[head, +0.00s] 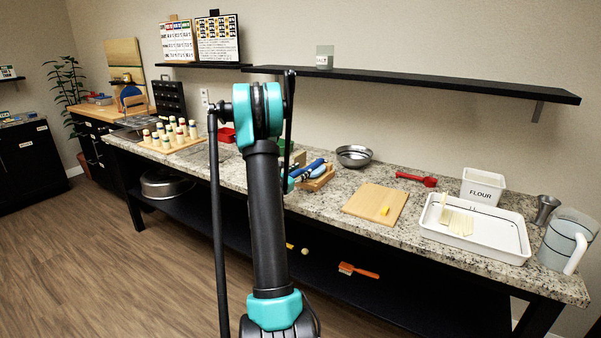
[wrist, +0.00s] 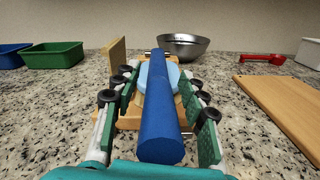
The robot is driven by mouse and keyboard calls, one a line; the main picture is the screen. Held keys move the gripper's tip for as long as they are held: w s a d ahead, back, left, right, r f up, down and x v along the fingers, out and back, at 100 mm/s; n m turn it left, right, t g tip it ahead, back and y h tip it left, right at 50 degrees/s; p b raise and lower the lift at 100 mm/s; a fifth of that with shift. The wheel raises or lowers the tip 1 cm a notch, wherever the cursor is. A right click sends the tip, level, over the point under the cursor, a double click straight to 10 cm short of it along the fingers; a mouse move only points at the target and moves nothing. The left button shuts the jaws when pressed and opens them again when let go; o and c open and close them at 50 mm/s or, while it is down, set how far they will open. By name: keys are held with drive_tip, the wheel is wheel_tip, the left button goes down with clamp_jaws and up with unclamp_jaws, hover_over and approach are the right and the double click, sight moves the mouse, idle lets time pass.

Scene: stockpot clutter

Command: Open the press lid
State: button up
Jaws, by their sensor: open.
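The press appears to be the wooden-based tool with a light blue round plate (wrist: 145,76) and a long dark blue bar handle (wrist: 160,125) in the wrist view. The handle points toward the wrist camera. In the head view the press (head: 318,180) sits on the counter, partly hidden by my arm. My gripper (wrist: 157,88) is open, with one green-padded finger on each side of the handle. Gaps show between pads and handle, so it is not gripped. The lid looks lowered over the base, though the handle hides much of it.
A metal bowl (wrist: 184,46) stands behind the press. A cutting board (wrist: 285,105) and red scoop (wrist: 262,59) are to the right, a green bin (wrist: 53,55) to the left. A white tray (head: 510,246) and flour bin (head: 483,187) stand farther right. A shelf (head: 430,86) overhangs the counter.

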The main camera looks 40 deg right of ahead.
clamp_jaws()
drive_tip(key=shift+r, duration=0.2)
idle(0.4)
